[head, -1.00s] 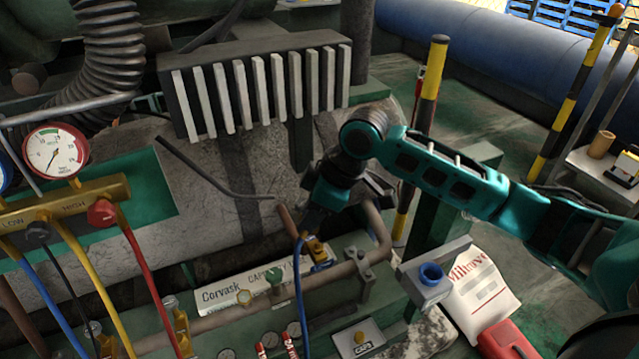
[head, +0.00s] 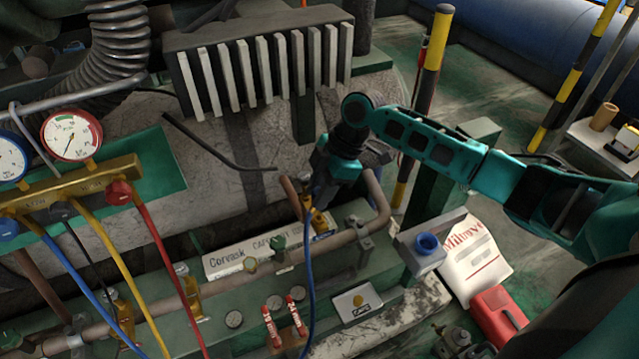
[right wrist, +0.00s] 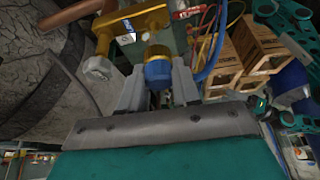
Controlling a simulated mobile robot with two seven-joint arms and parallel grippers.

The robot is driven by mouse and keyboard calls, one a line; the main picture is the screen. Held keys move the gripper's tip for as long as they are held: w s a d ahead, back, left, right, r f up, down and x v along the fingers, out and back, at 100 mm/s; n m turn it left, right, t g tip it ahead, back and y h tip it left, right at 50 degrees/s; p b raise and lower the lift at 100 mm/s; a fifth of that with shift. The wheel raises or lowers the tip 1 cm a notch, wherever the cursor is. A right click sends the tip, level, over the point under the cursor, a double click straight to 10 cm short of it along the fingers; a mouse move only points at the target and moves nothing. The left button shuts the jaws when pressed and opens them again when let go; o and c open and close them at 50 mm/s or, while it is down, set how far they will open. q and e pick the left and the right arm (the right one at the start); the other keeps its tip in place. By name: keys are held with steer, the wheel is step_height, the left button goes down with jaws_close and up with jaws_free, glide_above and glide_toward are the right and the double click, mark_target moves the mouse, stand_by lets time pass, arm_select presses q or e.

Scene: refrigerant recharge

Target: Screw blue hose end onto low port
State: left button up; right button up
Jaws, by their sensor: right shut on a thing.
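My right gripper (head: 313,200) is over the pipework in the head view, beside a brass port fitting (head: 320,222). In the right wrist view, its two grey fingers (right wrist: 156,92) are shut on the blue hose end (right wrist: 158,74). A brass part (right wrist: 156,52) sits directly against the far side of the blue collar, in line with it. I cannot tell whether threads are engaged. A brass valve body (right wrist: 145,20) with a small label is just beyond. The blue hose (head: 308,270) hangs down from the gripper in the head view. My left gripper is out of view.
The manifold (head: 80,185) with its gauges and coloured hoses is at the left. A copper-brown pipe (head: 230,265) runs past the port. A grey holder with a blue cup (head: 427,243), a white bag (head: 470,255) and a red container (head: 498,313) are at the right.

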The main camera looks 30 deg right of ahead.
mark_target(320, 215)
step_height(320, 215, down, 3)
steer(key=b, duration=0.2)
steer(key=shift+f+b, duration=0.1)
steer(key=shift+b, duration=0.25)
steer(key=shift+r+p, duration=0.3)
steer(key=shift+r, duration=0.05)
steer(key=shift+p, duration=0.35)
steer(key=shift+p, duration=0.35)
stand_by(0.3)
steer(key=shift+f+b, duration=0.3)
steer(key=shift+f, duration=0.8)
stand_by(0.9)
